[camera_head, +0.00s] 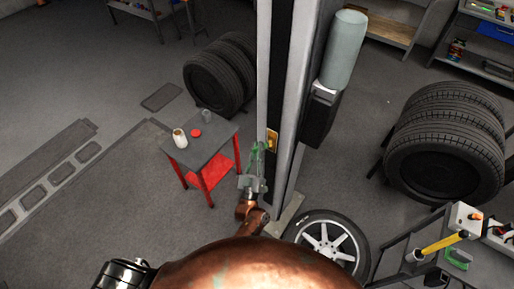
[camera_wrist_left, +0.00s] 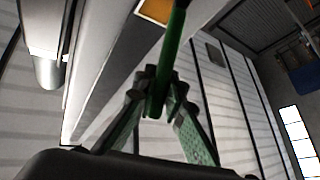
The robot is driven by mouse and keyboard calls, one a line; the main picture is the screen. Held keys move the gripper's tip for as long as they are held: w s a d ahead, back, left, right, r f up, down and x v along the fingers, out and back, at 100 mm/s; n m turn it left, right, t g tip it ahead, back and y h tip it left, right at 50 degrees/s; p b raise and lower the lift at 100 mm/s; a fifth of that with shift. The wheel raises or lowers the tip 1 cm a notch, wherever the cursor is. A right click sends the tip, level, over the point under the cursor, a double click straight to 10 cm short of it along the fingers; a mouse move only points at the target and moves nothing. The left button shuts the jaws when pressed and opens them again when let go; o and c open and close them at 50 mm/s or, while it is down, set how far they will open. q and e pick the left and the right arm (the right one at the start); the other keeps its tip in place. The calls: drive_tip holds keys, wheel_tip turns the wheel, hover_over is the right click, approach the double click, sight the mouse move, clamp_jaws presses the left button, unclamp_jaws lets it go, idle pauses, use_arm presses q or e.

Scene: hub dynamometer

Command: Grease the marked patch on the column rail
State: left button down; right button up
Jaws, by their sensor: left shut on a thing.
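The marked patch is a small orange-yellow rectangle (camera_head: 272,139) on the tall grey column rail (camera_head: 281,60). The patch also shows at the top of the left wrist view (camera_wrist_left: 155,10). My left gripper (camera_head: 257,158), with green fingers, is at the rail just below the patch. In the left wrist view its fingertips (camera_wrist_left: 160,95) are shut on a thin green handle (camera_wrist_left: 171,60). The handle points up past the patch's right side, with a dark end at the frame's edge. Whether its tip touches the patch I cannot tell. My right gripper is not in view.
A wheel (camera_head: 327,240) lies at the column's foot. A trolley with tools (camera_head: 405,268) stands at lower right.

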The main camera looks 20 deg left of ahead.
use_arm(q)
wheel_tip(320, 180, down, 7)
drive_tip(key=b, duration=0.4)
drive_tip(key=shift+r+b, duration=0.2)
drive_tip(key=shift+b, duration=0.1)
drive_tip(key=shift+s, duration=0.1)
drive_tip(key=s+a+p, duration=0.2)
drive_tip(key=s, duration=0.3)
drive_tip(key=shift+s+p, duration=0.3)
drive_tip(key=shift+a, duration=0.1)
idle(0.3)
